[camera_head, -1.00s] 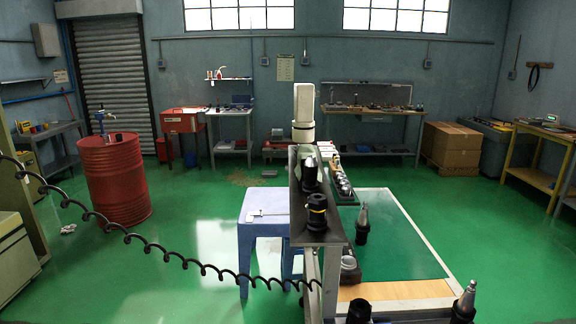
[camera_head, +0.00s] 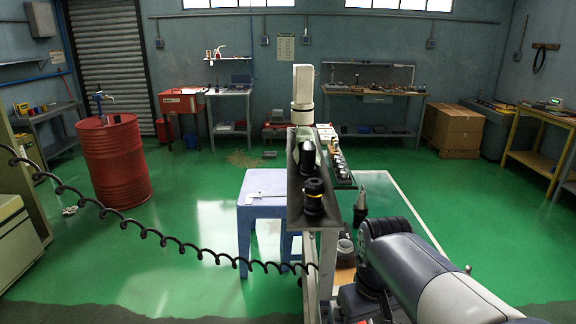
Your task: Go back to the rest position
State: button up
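My arm reaches in from the lower right of the head view, a thick white and dark grey link ending in a dark joint near the cart. My gripper does not show, so I cannot see its fingers or whether it holds anything. A holder with a pointed metal tip (camera_head: 361,203) stands upright on the cart top. My arm hides the cart's near right part.
A blue stool (camera_head: 262,212) with a small caliper-like tool on it stands left of the cart. A red drum (camera_head: 113,165) stands further left. A coiled black cable (camera_head: 150,235) crosses the left foreground. Benches line the back wall. Green floor is open between drum and stool.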

jog(key=w+r+n, duration=0.2)
jog(key=w, duration=0.5)
jog(key=shift+m+g, duration=0.3)
jog(key=shift+m, duration=0.4)
jog(key=f, duration=0.3)
jog(key=d+f+p, duration=0.1)
jog(key=f, duration=0.6)
jog(key=shift+d+f, duration=0.2)
jog(key=shift+f, duration=0.1)
jog(key=shift+m, duration=0.9)
jog(key=shift+r, duration=0.2)
